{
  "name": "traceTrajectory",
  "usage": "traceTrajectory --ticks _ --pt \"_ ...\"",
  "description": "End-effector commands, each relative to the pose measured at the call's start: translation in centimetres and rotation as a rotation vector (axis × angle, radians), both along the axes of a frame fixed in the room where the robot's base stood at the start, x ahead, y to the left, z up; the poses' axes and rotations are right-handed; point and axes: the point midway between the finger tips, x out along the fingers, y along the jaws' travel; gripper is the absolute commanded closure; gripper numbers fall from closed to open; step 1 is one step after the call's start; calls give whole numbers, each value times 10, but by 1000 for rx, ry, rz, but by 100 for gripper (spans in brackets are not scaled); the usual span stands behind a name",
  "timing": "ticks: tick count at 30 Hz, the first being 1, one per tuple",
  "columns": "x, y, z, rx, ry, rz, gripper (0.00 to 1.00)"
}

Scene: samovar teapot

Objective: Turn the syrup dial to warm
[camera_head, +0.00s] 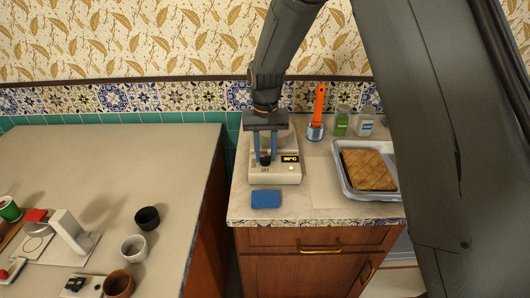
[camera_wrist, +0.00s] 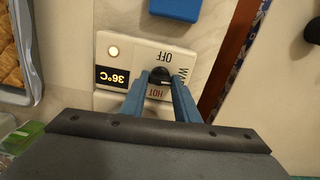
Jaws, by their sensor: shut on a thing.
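The syrup warmer, a pale box (camera_head: 288,176), stands on the marble-topped cabinet; it also shows in the wrist view (camera_wrist: 125,50). Its black display reads 36°C (camera_wrist: 112,78). The black dial (camera_wrist: 160,76) is ringed by the labels OFF, HOT and a partly hidden one starting "WA". My gripper (camera_head: 265,158) points down with its blue fingers on either side of the dial, shut on it, as the wrist view also shows (camera_wrist: 161,80). The fingers cover parts of the dial's surroundings. I cannot tell which label the dial's mark points to.
A blue sponge-like block (camera_head: 266,198) lies in front of the warmer. A gap separates the left table (camera_head: 100,165).

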Motion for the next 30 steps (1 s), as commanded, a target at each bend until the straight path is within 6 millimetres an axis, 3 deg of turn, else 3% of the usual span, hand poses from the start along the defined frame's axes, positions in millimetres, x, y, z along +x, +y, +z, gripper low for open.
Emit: traceTrajectory --ticks 21,22,24,30 --pt "2 1 2 1 -5 -72 94" --pt "2 1 2 1 -5 -72 67" --pt "2 1 2 1 -5 -71 55" --pt "1 0 1 1 -2 -71 53"
